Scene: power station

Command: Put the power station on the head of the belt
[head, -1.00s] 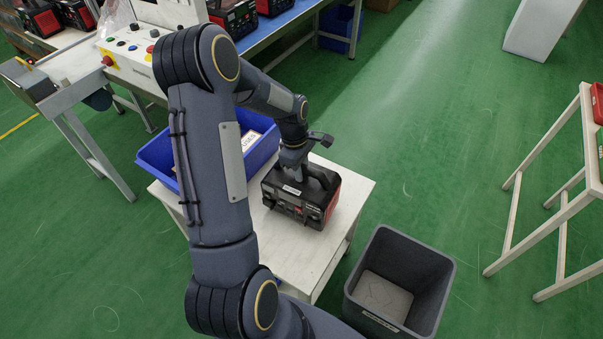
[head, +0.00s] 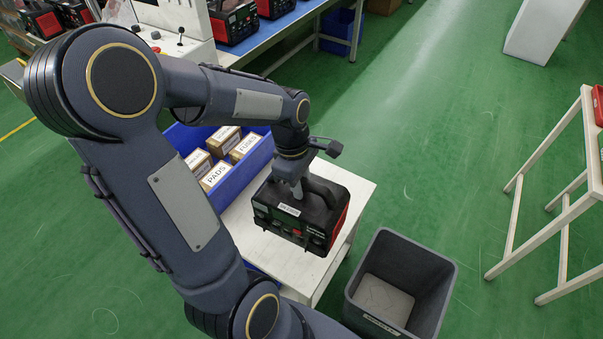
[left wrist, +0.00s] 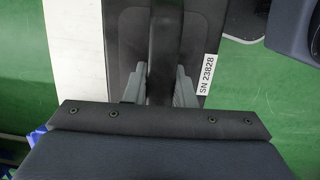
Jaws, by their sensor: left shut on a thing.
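The black and red power station (head: 318,234) hangs upright over the white table, its carrying handle on top. My left gripper (head: 297,188) is shut on that handle. In the left wrist view the two grey fingers (left wrist: 160,84) stand on either side of the dark handle (left wrist: 166,40), beside a label reading SN 23828. The belt is mostly hidden behind my left arm; a grey end piece at the far left (head: 13,76) seems to belong to it. My right gripper is not in view.
The white table (head: 262,252) has a blue bin (head: 237,184) of small cartons. A grey bin (head: 440,290) stands on the floor at right. A blue bench (head: 290,32) at the back holds more power stations (head: 233,24). A wooden rack (head: 560,170) stands far right.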

